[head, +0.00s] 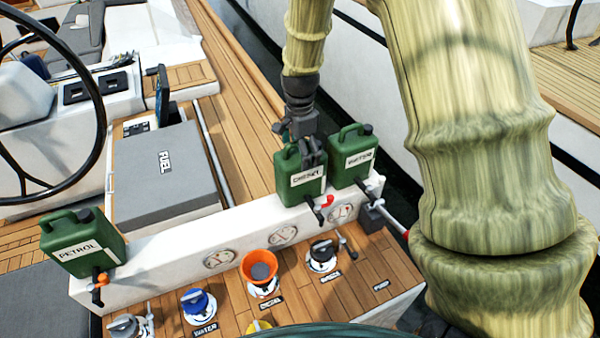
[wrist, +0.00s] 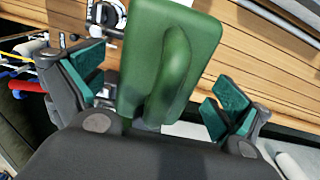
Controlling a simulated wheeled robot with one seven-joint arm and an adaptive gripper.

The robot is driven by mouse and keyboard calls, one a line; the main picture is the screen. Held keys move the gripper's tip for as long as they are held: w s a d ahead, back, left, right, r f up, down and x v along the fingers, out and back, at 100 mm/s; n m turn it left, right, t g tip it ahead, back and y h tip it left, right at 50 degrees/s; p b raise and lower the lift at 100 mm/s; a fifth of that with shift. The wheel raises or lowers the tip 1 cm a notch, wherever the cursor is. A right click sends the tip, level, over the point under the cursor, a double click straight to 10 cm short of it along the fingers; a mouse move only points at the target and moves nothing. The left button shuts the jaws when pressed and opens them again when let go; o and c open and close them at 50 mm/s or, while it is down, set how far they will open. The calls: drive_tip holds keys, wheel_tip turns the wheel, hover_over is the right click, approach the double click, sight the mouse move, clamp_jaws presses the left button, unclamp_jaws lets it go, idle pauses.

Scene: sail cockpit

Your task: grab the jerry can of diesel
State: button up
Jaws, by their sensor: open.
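The diesel jerry can (head: 302,180) is green with a white label and stands upright on the white ledge, between the petrol and water cans. My gripper (head: 312,150) is just above it, pointing down and partly covering its top and handle. In the wrist view, the green can (wrist: 150,40) and its handle lie between the two open teal-padded fingers of my gripper (wrist: 158,85). A gap shows on both sides, so the fingers are not closed on it.
The petrol can (head: 83,242) stands at the ledge's left end. The water can (head: 352,155) stands close to the right of the diesel can. An orange funnel (head: 259,268) and deck caps sit in front. A grey fuel locker (head: 165,175) is behind the ledge.

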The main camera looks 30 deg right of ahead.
sight(309, 181)
drive_tip(key=shift+f+p, duration=0.55)
drive_tip(key=shift+f, duration=1)
drive_tip(key=shift+c, duration=0.2)
drive_tip(key=c, duration=2)
